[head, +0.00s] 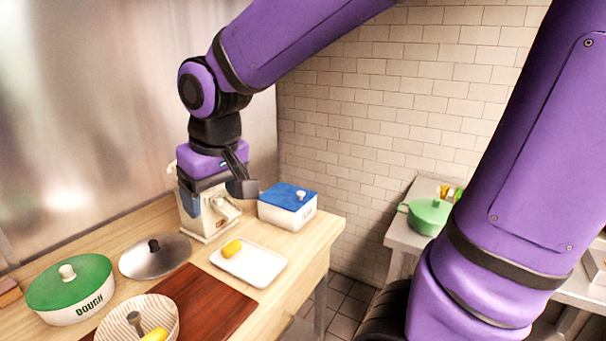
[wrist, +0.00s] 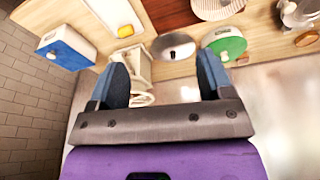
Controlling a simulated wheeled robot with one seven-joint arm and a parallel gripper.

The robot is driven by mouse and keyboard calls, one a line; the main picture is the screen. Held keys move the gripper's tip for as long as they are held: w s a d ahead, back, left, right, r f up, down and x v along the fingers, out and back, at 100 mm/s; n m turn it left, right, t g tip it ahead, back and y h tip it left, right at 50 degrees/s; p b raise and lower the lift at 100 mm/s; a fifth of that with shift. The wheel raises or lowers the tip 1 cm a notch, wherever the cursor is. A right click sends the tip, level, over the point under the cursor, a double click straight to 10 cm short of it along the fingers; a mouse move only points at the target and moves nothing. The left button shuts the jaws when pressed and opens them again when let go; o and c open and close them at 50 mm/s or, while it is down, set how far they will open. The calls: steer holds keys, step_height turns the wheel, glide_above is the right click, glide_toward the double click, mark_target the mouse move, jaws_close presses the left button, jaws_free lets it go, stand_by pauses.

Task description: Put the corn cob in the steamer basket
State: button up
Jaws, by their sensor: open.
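A short yellow corn cob (head: 232,248) lies on a white tray (head: 262,271); it also shows in the wrist view (wrist: 125,31). A pale ribbed bowl with a central post, which looks like the steamer basket (head: 112,318), is at the bottom of the head view, cut off by the frame edge. A second yellow piece (head: 154,335) lies in it. In the wrist view the basket (wrist: 213,10) is at the top edge. My gripper (head: 240,177) is open and empty, raised above the back of the counter, apart from corn and basket.
A white machine (head: 205,216) stands behind my gripper, beside a blue-lidded box (head: 288,201). A metal lid (head: 154,256) and a green-lidded DOUGH pot (head: 70,288) stand left of the tray. The basket is on a reddish board (head: 213,308). A green pot (head: 429,216) stands on another counter.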

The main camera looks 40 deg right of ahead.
steer(key=s+d+r+m+t, duration=0.1)
steer(key=s+d+r, duration=0.3)
steer(key=s+d, duration=0.4)
steer(key=shift+s+d+r+t, duration=0.35)
steer(key=shift+s+t, duration=0.35)
steer(key=shift+s, duration=1.35)
